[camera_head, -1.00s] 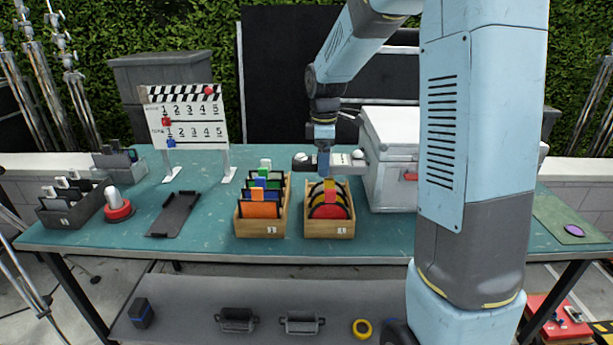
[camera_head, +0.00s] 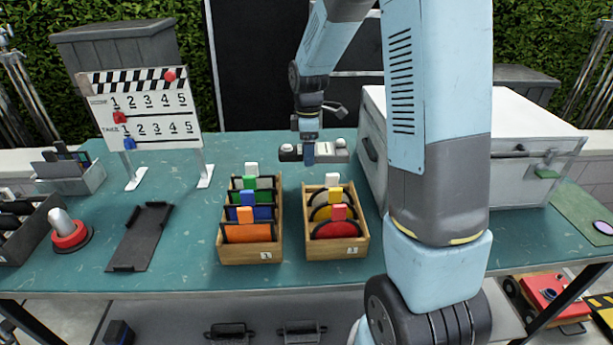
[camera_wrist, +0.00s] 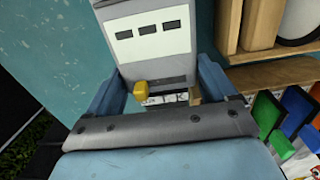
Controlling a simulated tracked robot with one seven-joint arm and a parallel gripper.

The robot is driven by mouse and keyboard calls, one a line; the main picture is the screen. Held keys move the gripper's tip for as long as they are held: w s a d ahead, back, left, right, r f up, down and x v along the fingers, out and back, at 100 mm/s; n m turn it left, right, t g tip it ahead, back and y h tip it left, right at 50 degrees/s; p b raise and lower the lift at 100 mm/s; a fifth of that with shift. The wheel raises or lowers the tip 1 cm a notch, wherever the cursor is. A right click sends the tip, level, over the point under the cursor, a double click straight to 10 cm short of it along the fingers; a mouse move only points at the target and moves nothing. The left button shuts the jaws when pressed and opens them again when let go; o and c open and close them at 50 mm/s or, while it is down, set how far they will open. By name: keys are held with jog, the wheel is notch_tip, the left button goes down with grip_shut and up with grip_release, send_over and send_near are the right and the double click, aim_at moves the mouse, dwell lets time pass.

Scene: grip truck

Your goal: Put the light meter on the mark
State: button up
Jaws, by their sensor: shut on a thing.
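My gripper (camera_head: 309,153) is behind the two wooden filter boxes, over the back part of the teal table (camera_head: 185,215). In the wrist view my gripper (camera_wrist: 158,92) is shut on a grey and white device with three dark windows, which I take as the light meter (camera_wrist: 152,42). A yellow knob sits at its near end. In the head view a pale part of it (camera_head: 327,153) shows beside the blue finger, with whitish domes at both sides. Whether it touches the table is unclear. I cannot make out a mark for certain.
Wooden boxes (camera_head: 252,256) and (camera_head: 338,250) hold coloured filters. A white case (camera_head: 530,130) stands at right, near my arm. A flat black tray (camera_head: 140,237) lies empty at left, beside a red button (camera_head: 70,236). A clapperboard (camera_head: 145,112) stands behind. A green mat (camera_head: 570,212) lies at far right.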

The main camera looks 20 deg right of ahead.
jog(key=f, duration=0.2)
jog(key=a+f, duration=0.1)
jog(key=f, duration=0.2)
jog(key=shift+a+f, duration=0.1)
jog(key=shift+f, duration=1.85)
jog(key=o, duration=1.1)
